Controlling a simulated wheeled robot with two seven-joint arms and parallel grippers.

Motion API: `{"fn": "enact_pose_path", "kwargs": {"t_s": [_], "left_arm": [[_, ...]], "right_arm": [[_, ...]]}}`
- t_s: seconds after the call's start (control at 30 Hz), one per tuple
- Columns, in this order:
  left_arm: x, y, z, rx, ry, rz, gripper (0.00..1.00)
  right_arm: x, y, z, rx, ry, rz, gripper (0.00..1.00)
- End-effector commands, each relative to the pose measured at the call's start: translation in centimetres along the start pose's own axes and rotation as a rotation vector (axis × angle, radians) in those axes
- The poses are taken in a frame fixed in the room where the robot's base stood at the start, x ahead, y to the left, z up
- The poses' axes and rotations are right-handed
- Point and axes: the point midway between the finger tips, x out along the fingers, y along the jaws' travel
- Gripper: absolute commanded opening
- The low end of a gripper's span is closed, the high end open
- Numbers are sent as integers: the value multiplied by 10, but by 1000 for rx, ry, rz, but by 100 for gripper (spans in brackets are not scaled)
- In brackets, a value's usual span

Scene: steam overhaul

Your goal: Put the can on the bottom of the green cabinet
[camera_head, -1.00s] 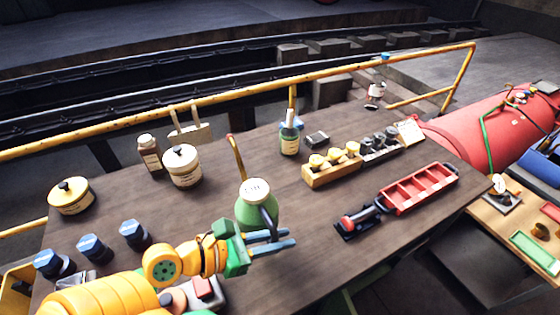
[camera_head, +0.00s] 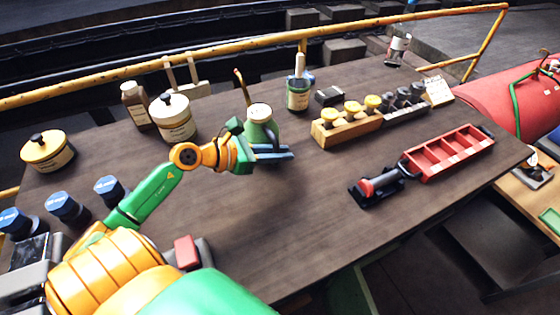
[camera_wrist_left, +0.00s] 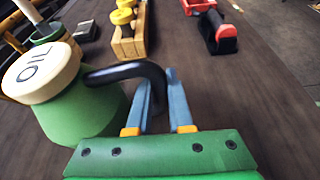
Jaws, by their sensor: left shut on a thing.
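The can is a green oil can (camera_head: 262,133) with a cream lid, a black handle and a thin spout, over the middle of the brown table (camera_head: 330,215). My left gripper (camera_head: 285,153) is shut on its black handle. In the left wrist view the can (camera_wrist_left: 85,115) has "OIL" on its lid, and its handle runs between the blue fingers (camera_wrist_left: 160,105). The can looks upright and seems raised above the table; its base is partly hidden by the gripper. The green cabinet cannot be made out. My right gripper is not in view.
A bottle with a white top (camera_head: 299,92) and a wooden block with yellow-topped tools (camera_head: 345,124) stand behind. A red tray (camera_head: 450,153) and a red-handled tool (camera_head: 380,184) lie right. Jars and blue-capped items stand left. A yellow rail (camera_head: 215,49) runs behind the table.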

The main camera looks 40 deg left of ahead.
Motion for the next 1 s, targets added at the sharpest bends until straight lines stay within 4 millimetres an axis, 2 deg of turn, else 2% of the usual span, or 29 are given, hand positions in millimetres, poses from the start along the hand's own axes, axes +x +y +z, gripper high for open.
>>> {"fn": "enact_pose_path", "kwargs": {"t_s": [0.13,0.43,0.47,0.5,0.57,0.87,1.0], "left_arm": [[8,-2,-19,-4,0,-2,0],[10,-2,-24,0,1,-2,0],[10,-3,-24,-2,3,-3,24],[9,-3,-24,-2,3,-3,35],[9,-3,-24,-2,3,-3,49],[8,-2,-21,-3,2,-3,49],[-9,-2,-22,-5,6,-2,49]], "right_arm": [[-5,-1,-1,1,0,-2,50],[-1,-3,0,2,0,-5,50],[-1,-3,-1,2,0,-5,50],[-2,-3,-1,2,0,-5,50],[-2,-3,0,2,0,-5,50],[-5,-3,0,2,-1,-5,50],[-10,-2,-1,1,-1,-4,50]]}}
